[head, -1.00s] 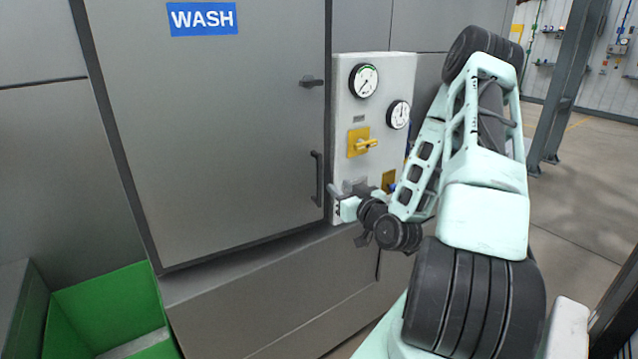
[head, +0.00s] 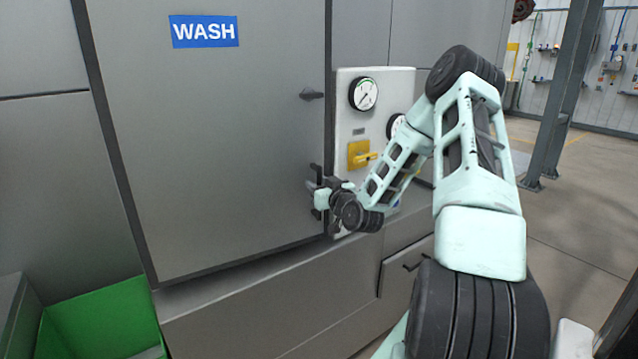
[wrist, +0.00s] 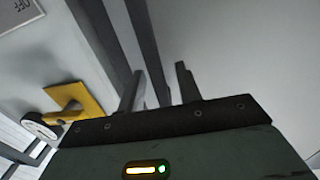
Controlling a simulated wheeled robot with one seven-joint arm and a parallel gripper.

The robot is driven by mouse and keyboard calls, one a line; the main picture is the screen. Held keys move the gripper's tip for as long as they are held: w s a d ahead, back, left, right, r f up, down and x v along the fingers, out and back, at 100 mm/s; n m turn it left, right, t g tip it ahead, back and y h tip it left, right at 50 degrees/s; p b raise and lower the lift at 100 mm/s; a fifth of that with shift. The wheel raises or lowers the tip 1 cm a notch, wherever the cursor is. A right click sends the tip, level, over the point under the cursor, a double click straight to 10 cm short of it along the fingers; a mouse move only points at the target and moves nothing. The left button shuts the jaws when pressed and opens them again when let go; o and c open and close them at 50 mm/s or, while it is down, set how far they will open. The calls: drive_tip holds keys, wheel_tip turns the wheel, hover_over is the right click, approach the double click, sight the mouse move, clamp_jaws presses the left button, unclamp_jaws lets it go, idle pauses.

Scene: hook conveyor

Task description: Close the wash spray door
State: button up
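In the wrist view, my gripper's two fingers (wrist: 160,88) are apart. A dark bar (wrist: 147,45), apparently the handle, runs down between them. Whether the fingers touch it cannot be told. A small dark latch (head: 312,95) is above the handle.
Right of the door is a pale control panel (head: 345,120) with gauges and a yellow switch (head: 360,155), which also shows in the wrist view (wrist: 75,100). My arm covers part of it. A green bin (head: 100,315) is at lower left. Open floor and a post (head: 560,95) are at right.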

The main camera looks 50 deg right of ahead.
sight(312, 178)
clamp_jaws()
drive_tip(key=shift+n+y, duration=0.6)
drive_tip(key=shift+y, duration=0.3)
drive_tip(key=x, duration=0.1)
drive_tip(key=b+x, duration=0.1)
drive_tip(key=x, duration=0.3)
drive_tip(key=shift+d, duration=0.3)
drive_tip(key=shift+w+d+r+t+b, duration=0.2)
drive_tip(key=shift+w+r+t+b, duration=0.05)
drive_tip(key=shift+w+t+b, duration=0.1)
unclamp_jaws()
drive_tip(key=shift+w, duration=0.1)
drive_tip(key=shift+f, duration=0.1)
drive_tip(key=b+v, duration=0.3)
drive_tip(key=v, duration=1.4)
drive_tip(key=shift+s+d+b, duration=0.15)
drive_tip(key=shift+s+b, duration=0.1)
drive_tip(key=shift+b, duration=0.1)
